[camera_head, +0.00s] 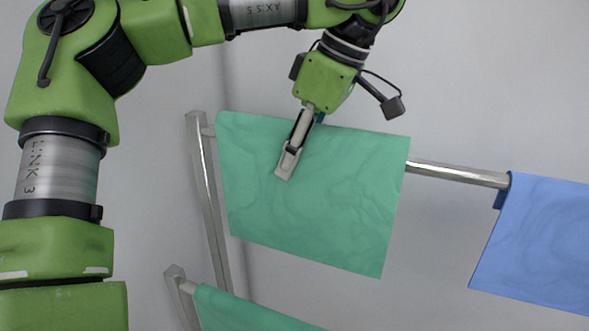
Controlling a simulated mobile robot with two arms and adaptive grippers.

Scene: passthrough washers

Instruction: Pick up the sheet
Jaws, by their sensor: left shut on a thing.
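A green sheet (335,210) hangs over the upper metal rail, its front face toward me. My left gripper (287,165) reaches down over the rail at the sheet's upper left part. One finger lies against the sheet's front face, and the gripper is shut on the sheet. The other finger is hidden behind the cloth. A second green sheet (245,314) hangs lower at the bottom, cut off by the picture edge. A blue sheet (540,240) hangs on the upper rail at the right. My right gripper is not in view.
The upper metal rail (457,174) shows bare between the green and blue sheets. A metal post (208,190) stands just left of the green sheet. A lower rack end (178,285) shows at the bottom left. A plain pale wall is behind.

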